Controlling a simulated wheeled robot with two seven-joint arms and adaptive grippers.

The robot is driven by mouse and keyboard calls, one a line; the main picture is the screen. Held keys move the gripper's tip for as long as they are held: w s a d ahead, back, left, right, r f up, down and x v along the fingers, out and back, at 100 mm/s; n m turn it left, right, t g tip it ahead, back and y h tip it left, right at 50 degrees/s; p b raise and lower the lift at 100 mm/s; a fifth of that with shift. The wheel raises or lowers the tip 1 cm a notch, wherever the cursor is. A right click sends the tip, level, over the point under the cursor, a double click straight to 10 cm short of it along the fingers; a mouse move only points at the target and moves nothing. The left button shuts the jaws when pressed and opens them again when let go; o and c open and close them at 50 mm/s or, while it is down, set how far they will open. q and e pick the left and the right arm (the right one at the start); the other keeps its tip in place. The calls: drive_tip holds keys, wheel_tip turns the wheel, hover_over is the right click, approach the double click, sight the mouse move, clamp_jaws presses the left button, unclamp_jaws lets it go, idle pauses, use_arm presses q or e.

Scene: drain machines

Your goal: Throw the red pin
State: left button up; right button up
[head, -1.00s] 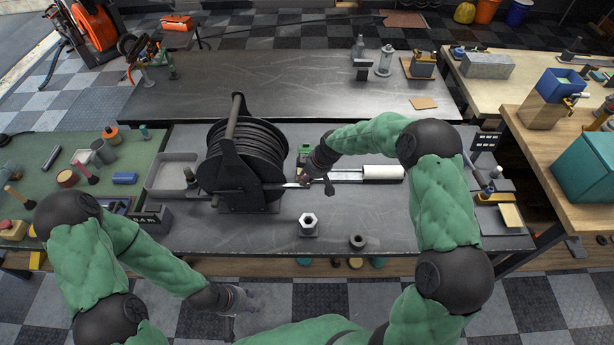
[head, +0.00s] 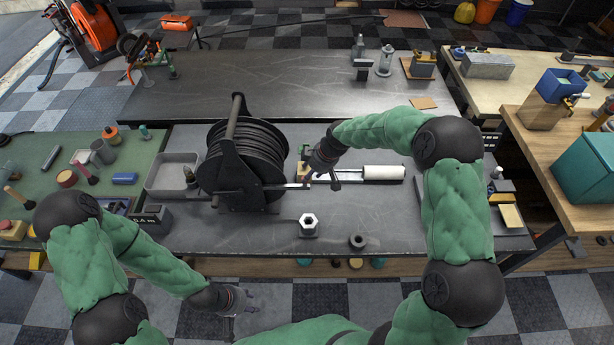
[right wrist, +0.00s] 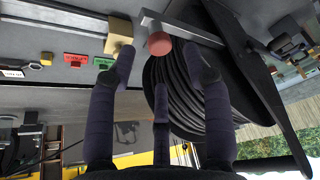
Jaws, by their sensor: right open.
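The red pin (right wrist: 159,43) shows as a short red round end beside a grey metal bar, in front of the black cable reel (right wrist: 190,95). My right gripper (right wrist: 162,68) is open, with its dark fingers spread to either side just below the pin; I see no finger closed on it. In the head view my right gripper (head: 318,170) is right of the reel (head: 240,155), over the metal rail, and hides the pin. My left gripper (head: 243,301) is low, in front of the bench; its finger opening is unclear.
A brass block (right wrist: 119,32) stands left of the pin, close to a fingertip. Red and green tags (right wrist: 90,60) lie beyond. A white roller (head: 384,172), a hex nut piece (head: 308,224) and a dark ring (head: 357,241) sit on the bench. The bench front is mostly clear.

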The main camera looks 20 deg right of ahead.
drive_tip(key=v, duration=0.7)
idle(0.4)
drive_tip(key=s+a+f+m+g, duration=0.1)
drive_tip(key=s+a+f+m, duration=0.3)
drive_tip(key=f, duration=0.7)
drive_tip(key=s+a+f+m, duration=0.2)
drive_tip(key=s+f, duration=0.2)
drive_tip(key=s, duration=0.4)
drive_tip(key=s+a+f+m+g, duration=0.1)
drive_tip(key=s+a+f+m, duration=0.1)
drive_tip(key=s+f, duration=0.3)
drive_tip(key=s+a+f+m+g, duration=0.1)
drive_tip(key=s+a+f+m, duration=0.2)
drive_tip(key=s, duration=0.7)
wheel_tip(320, 180, down, 3)
drive_tip(key=shift+s+r+y, duration=0.25)
drive_tip(key=shift+s+y, duration=0.15)
drive_tip(key=shift+d, duration=0.1)
